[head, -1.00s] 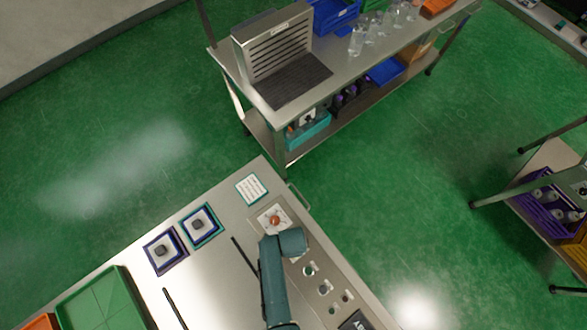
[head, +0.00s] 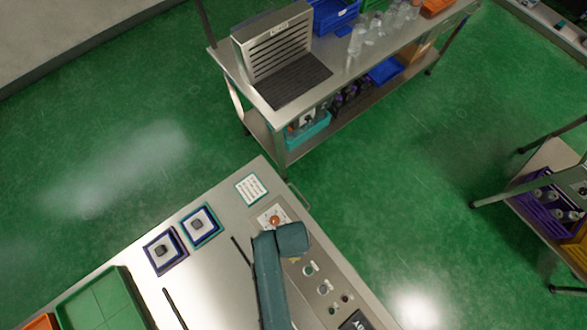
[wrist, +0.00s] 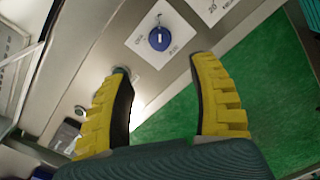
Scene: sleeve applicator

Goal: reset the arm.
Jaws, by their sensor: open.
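My gripper (wrist: 160,68) shows in the wrist view with its two yellow-ridged fingers spread wide and nothing between them. Beyond the fingertips is a round blue knob (wrist: 159,38) with a white mark, on a white labelled plate (wrist: 141,43). The fingers look apart from the knob. In the head view my teal arm reaches over the right side of the steel machine top (head: 215,270), and the gripper is mostly hidden under it. A red-orange button (head: 274,219) on a pale plate lies just beyond the arm.
Small round controls (head: 323,289) line the panel right of my arm. Two square framed pads (head: 202,224) and a green tray (head: 105,300) lie to the left. A steel cart (head: 345,70) with bottles and bins stands behind, across open green floor.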

